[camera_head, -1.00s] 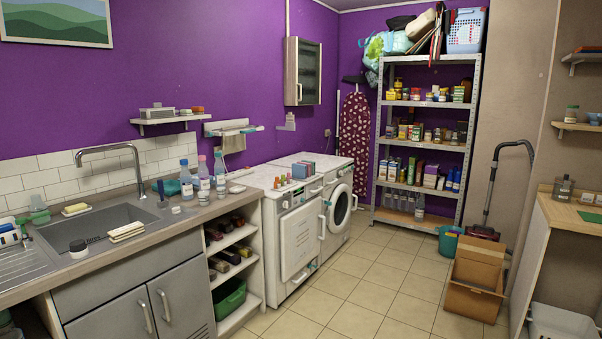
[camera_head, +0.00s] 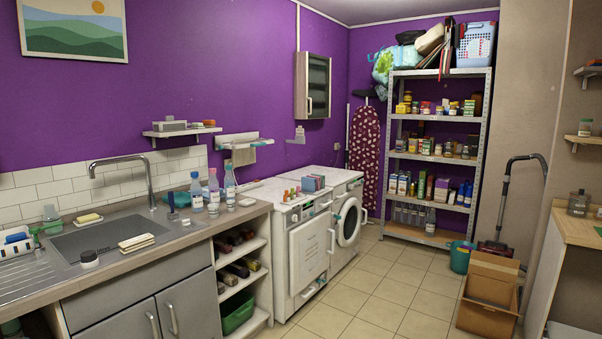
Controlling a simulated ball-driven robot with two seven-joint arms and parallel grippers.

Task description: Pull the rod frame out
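A pale wall-mounted rack (camera_head: 238,141) hangs on the purple wall above the counter's right end. It looks like the rod frame, but its rods are too small to make out. It appears close to the wall, with a grey-beige cloth (camera_head: 243,155) hanging from it and small teal parts at its right end. Neither of my grippers shows in the head view.
A counter with a sink (camera_head: 108,236) and several bottles (camera_head: 213,192) stands below and left of the rack. White washing machines (camera_head: 305,250) stand right of the counter. The tiled floor (camera_head: 375,290) between is clear.

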